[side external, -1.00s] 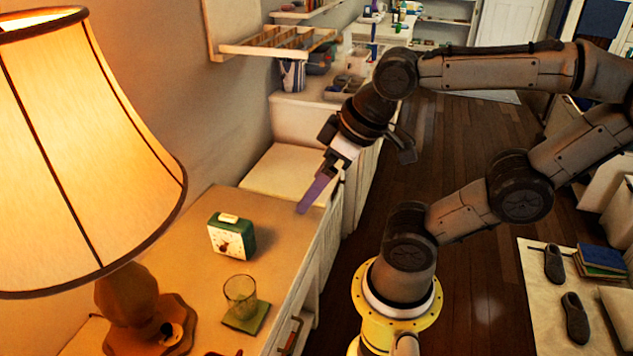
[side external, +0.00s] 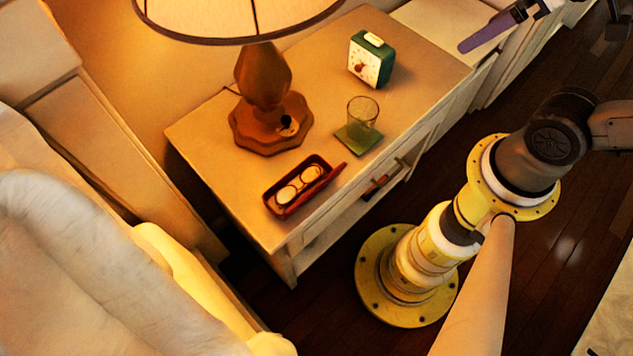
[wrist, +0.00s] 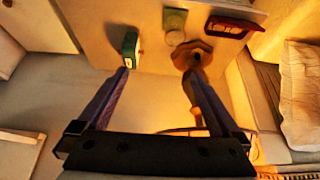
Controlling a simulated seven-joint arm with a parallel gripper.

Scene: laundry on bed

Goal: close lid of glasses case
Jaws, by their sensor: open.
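The glasses case (side external: 273,204) is a small dark red box on the nightstand near its front left corner. It is open, with glasses (side external: 298,184) inside, and its lid (side external: 326,181) leans out on the right side. The case also shows at the top right of the wrist view (wrist: 232,27). My gripper (side external: 488,33) is at the upper right in the side view, beyond the clock and well away from the case. In the wrist view its two purple fingers (wrist: 156,73) are spread wide with nothing between them.
On the nightstand (side external: 215,135) stand a lamp (side external: 264,80) behind the case, a glass (side external: 362,112) on a green coaster (side external: 352,139), and a green alarm clock (side external: 371,60). Bare tabletop lies between clock and lamp. A bed (side external: 80,265) is at the left.

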